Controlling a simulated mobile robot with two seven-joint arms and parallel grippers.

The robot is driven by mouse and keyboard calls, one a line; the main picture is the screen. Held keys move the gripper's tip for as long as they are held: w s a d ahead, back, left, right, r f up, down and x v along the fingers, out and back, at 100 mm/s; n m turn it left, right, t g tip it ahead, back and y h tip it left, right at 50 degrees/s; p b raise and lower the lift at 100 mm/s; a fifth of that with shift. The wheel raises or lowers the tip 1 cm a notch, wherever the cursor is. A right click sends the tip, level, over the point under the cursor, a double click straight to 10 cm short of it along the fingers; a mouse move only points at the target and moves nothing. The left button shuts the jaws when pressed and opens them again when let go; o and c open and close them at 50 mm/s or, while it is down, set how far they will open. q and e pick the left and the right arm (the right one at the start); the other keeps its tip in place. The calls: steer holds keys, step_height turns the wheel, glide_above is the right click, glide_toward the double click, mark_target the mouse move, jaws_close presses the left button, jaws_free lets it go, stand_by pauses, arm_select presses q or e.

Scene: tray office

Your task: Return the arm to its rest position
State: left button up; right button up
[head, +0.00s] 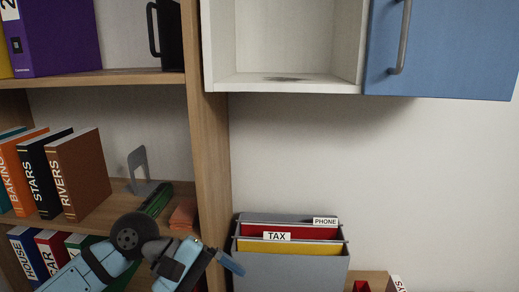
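My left arm comes in from the lower left, in front of the wooden shelf unit (207,150). Its end with the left gripper (228,262) points right, by the left edge of the grey file holder (290,268). From this angle I cannot tell whether the gripper's fingers are open or shut, or whether they touch the holder. My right arm and gripper are not in view.
Several books, including RIVERS (82,175), and a grey bookend (143,168) stand on the middle shelf. A dark mug (170,35) is above. A white open cabinet (285,83) with a blue door (440,50) hangs overhead. The wall between is clear.

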arm_select(q)
steer(key=s+a+f+m+t+y, duration=0.1)
steer(key=a+f+m+t+y, duration=0.1)
steer(key=a+f+m+t, duration=0.5)
steer(key=s+f+m+t+y, duration=0.1)
steer(key=f+m+t+y, duration=0.3)
steer(key=f, duration=0.7)
steer(key=s+a+f+m+t, duration=0.2)
steer(key=a+f+m+t, duration=0.2)
steer(key=f+t, duration=0.45)
steer(key=s+a+f+n+g+y, duration=0.2)
steer(key=s+f+n+g, duration=0.4)
steer(key=s+f, duration=0.3)
step_height(320, 180, down, 3)
steer(key=shift+s+a+r+n, duration=0.15)
steer(key=shift+a+n, duration=0.05)
steer(key=shift+n, duration=0.3)
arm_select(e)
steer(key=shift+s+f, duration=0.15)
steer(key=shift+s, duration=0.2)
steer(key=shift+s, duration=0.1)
